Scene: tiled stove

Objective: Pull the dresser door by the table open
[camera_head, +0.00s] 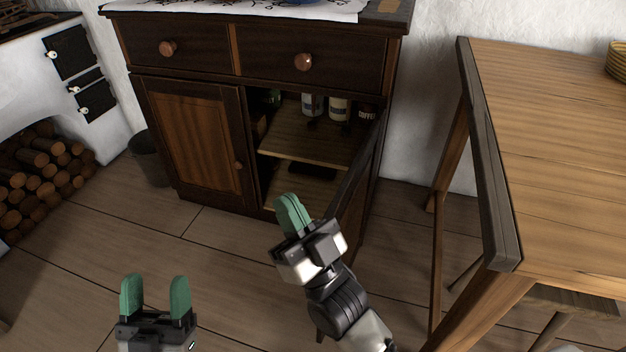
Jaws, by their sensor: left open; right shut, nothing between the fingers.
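The dark wooden dresser (184,95) stands against the white wall. Its right door (362,165), on the side by the table (560,150), stands swung outward and is seen nearly edge-on. Shelves with several jars (338,107) show inside. The left door (203,137) is closed. My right gripper (289,200) is shut and empty, in front of the opening and left of the open door; whether its arm touches the door I cannot tell. My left gripper (155,283) is open and empty, low over the floor at the bottom left.
A dark bucket (149,158) stands left of the dresser, beside the white stove (75,95) with stacked logs (40,175). The table and a stool (570,300) block the right side. The floor (215,240) before the left door is clear.

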